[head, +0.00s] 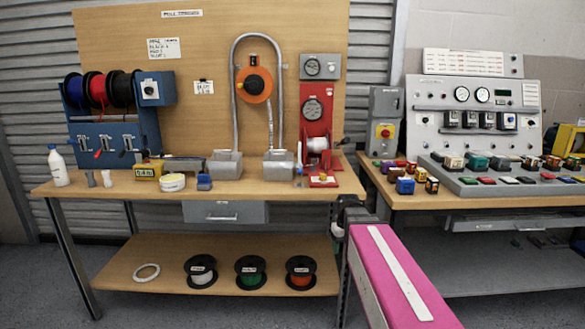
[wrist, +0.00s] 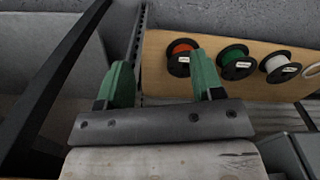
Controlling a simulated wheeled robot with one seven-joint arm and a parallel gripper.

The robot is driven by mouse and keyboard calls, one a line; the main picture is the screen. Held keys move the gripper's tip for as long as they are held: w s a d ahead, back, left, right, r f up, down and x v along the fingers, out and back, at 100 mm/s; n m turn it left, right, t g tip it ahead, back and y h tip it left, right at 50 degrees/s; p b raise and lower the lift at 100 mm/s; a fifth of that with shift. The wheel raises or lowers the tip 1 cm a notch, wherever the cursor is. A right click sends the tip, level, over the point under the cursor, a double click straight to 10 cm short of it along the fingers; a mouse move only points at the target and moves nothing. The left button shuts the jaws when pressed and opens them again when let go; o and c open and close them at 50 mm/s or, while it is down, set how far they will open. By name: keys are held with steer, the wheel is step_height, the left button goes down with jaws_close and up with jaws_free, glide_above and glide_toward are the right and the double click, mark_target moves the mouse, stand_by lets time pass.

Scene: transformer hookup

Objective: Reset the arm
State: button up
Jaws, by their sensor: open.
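My gripper (wrist: 163,78) shows in the wrist view with its two green fingers spread apart and nothing between them. Past the fingers are the wooden lower shelf and the grey floor. My pink arm link (head: 395,275) with a white strip reaches in from the bottom right of the head view. Its far end is near the right front corner of the left workbench (head: 110,190). The fingers cannot be made out in the head view.
The lower shelf (head: 215,285) holds a white ring (head: 147,272) and white, green and orange spools (head: 301,272). The right bench (head: 395,200) carries a meter panel (head: 430,95) and several small transformers. A narrow gap separates the benches.

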steer(key=s+f+m, duration=0.3)
steer(key=s+f, duration=0.7)
steer(key=shift+f, duration=0.3)
